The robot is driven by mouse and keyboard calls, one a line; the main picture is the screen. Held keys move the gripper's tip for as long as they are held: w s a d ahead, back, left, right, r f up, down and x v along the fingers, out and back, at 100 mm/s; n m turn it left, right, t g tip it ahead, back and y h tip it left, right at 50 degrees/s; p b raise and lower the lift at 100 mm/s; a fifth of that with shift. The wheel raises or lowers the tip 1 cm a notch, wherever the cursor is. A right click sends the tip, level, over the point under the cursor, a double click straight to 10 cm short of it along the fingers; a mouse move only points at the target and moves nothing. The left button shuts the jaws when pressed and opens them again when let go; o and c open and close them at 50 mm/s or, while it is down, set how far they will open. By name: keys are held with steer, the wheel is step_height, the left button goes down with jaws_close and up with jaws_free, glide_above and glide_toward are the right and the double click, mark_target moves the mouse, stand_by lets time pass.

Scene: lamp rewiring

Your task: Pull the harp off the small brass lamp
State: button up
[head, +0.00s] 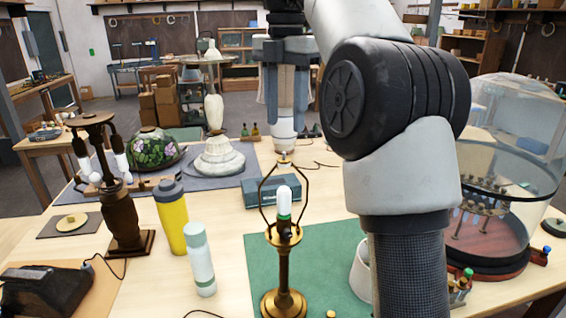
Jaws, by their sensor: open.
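The small brass lamp (284,301) stands upright on the green mat (330,250) at the front centre. Its harp (262,192), a thin dark wire loop, stands around a white bulb (284,194) with a green band. The harp's top meets at a small tip just above the bulb. My gripper (287,120) is open and points down, above and apparently behind the harp in the picture. A white shape shows between and below its fingers; I cannot tell whether it touches them. The harp looks apart from the fingers.
A yellow bottle (171,215) and a pale bottle (200,262) stand left of the lamp. A dark brown lamp (121,215) is farther left. A blue-grey box (262,193) lies behind the harp. A glass dome (508,150) stands at right. My arm hides part of the mat's right side.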

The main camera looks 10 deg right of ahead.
mark_target(284, 159)
step_height(284, 159, down, 15)
steer(key=b, duration=0.3)
steer(key=shift+s+b, duration=0.1)
steer(key=shift+b, duration=0.2)
steer(key=shift+a, duration=0.1)
jaws_close()
steer(key=shift+r, duration=0.1)
steer(key=shift+r+p, duration=1.95)
steer(key=shift+r, duration=0.4)
step_height(284, 159, up, 13)
steer(key=shift+f, duration=0.15)
